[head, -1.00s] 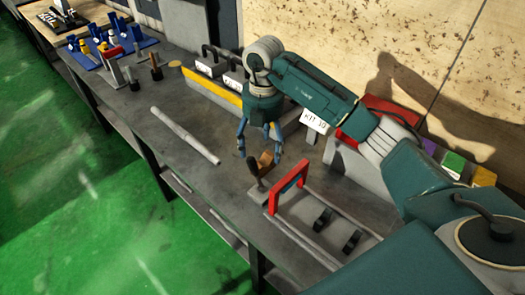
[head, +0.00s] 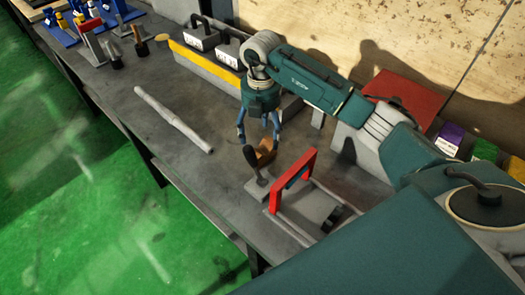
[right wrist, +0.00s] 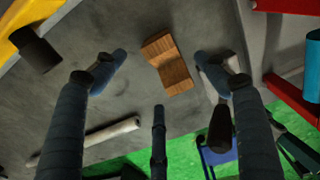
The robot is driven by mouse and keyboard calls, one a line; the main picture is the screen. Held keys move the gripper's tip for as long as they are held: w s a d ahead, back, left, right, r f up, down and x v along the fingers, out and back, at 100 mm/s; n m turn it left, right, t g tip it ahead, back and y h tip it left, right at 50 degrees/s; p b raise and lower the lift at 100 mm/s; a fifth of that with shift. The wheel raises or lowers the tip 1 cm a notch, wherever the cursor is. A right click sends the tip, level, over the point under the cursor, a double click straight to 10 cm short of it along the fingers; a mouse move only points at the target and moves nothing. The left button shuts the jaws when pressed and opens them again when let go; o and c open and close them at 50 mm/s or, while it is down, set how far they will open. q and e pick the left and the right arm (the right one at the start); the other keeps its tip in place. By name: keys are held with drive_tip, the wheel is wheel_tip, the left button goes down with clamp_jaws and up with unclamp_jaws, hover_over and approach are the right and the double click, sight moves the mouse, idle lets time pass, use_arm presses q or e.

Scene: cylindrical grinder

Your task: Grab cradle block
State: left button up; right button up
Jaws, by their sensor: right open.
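The cradle block, a small wooden block with a notched top (head: 266,153), sits on the grey bench beside a dark-handled tool. In the right wrist view the block (right wrist: 171,64) lies between and beyond my spread fingers. My right gripper (head: 258,137) is open and empty, pointing down just above the block. No finger clearly touches the block. My left gripper is not in view.
A dark upright handle (head: 252,161) stands close to the block, and a red frame (head: 294,180) stands to its right. A pale rod (head: 172,117) lies to the left. A yellow-edged rail (head: 205,67) is behind. Bench space between rod and block is clear.

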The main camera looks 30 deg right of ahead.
sight(261, 149)
wheel_tip(261, 149, down, 6)
drive_tip(key=shift+s+a+r+p, duration=0.1)
drive_tip(key=shift+s+a+p, duration=0.05)
drive_tip(key=shift+p, duration=1)
drive_tip(key=shift+f, duration=0.3)
drive_tip(key=c, duration=1.3)
